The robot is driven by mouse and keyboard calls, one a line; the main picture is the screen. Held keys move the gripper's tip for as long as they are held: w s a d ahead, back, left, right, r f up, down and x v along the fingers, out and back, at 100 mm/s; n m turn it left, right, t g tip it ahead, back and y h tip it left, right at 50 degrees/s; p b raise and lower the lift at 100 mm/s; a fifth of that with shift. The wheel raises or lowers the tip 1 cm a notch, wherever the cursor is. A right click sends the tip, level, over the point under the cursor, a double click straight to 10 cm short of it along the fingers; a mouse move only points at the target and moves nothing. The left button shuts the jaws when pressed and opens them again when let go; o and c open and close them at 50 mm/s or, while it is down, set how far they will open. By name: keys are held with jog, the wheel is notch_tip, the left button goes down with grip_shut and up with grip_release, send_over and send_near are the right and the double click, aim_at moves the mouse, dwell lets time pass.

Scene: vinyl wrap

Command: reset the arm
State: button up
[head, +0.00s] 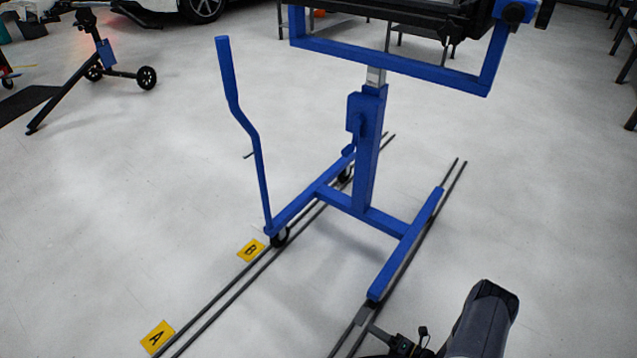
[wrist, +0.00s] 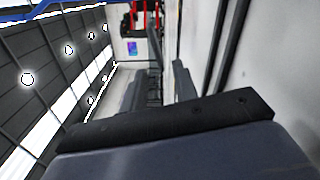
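My arm shows at the bottom right of the head view as a thick grey and black link. Black parts beside it, by the lower edge, look like my gripper (head: 395,340). They are small and partly cut off, so I cannot tell whether the fingers are open or shut. No held object is visible. They appear near the front end of the right floor rail in the picture. In the wrist view, turned on its side, a dark bar and a smooth grey surface fill the foreground. No fingertips can be made out there.
A blue wheeled stand (head: 368,160) with a tall handle (head: 240,120) stands on parallel floor rails (head: 222,304). Yellow markers A (head: 157,337) and B (head: 251,250) lie by the left rails. A wheeled frame (head: 90,65) and a car (head: 170,8) are behind.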

jog(key=x, duration=0.4)
jog(key=shift+f+b, duration=0.1)
jog(key=shift+b, duration=0.2)
jog(key=shift+w+a, duration=0.15)
jog(key=shift+a, duration=0.15)
jog(key=shift+r+m, duration=0.7)
jog(key=shift+m, duration=0.7)
